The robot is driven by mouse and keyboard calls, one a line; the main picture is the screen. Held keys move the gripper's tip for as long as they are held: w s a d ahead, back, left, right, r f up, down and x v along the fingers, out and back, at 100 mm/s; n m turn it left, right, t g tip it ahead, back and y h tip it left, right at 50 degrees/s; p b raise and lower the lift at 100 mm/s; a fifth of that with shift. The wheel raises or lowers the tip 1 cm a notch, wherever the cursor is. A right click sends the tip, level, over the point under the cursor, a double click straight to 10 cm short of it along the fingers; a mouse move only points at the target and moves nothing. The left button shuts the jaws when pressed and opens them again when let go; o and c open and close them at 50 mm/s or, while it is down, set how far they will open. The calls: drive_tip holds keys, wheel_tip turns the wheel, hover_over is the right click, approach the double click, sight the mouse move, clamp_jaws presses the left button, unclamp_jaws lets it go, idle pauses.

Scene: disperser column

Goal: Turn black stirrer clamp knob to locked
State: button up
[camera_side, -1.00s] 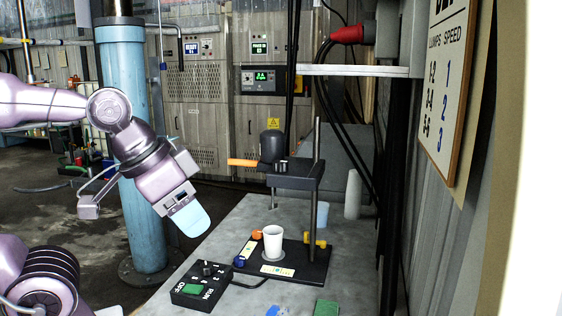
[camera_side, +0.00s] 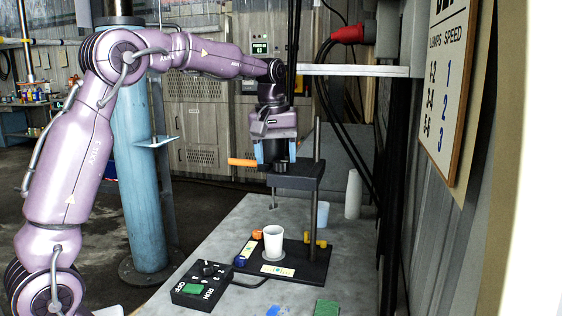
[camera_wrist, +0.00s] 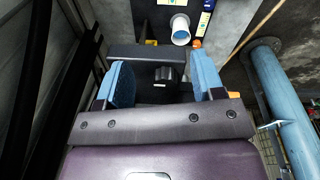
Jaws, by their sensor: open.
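My gripper (camera_side: 275,156) points down over the stirrer head, with its two blue fingers apart and nothing held. In the wrist view the black clamp knob (camera_wrist: 165,74) lies between the open fingers, with a gap on both sides. The orange handle (camera_side: 242,162) sticks out to the left just below the gripper. The black clamp bracket (camera_side: 297,174) is on the upright post (camera_side: 316,145). I cannot tell the knob's lock state.
A white cup (camera_side: 273,241) stands on the black base (camera_side: 308,268) below the stirrer. A control box (camera_side: 204,284) with a green switch sits at the bench's front left. Black cables hang beside the arm.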

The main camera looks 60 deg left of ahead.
sight(281, 161)
drive_tip(key=w+a+n, duration=0.2)
drive_tip(key=n, duration=0.1)
drive_tip(key=w+a+n, duration=0.2)
drive_tip(key=a+n, duration=0.1)
drive_tip(key=shift+w+a+f+n+g, duration=0.15)
drive_tip(key=shift+w+a+n+g, duration=0.15)
drive_tip(key=shift+w+g, duration=0.1)
wheel_tip(281, 161, up, 4)
drive_tip(key=n, duration=0.3)
drive_tip(key=shift+w+f, duration=0.1)
drive_tip(key=shift+f, duration=0.1)
drive_tip(key=shift+s+d+r+n, duration=0.15)
drive_tip(key=shift+s+n, duration=0.1)
drive_tip(key=shift+n, duration=0.55)
drive_tip(key=shift+s+n, duration=0.1)
drive_tip(key=shift+n, duration=0.3)
drive_tip(key=shift+f, duration=3.75)
drive_tip(key=c, duration=0.9)
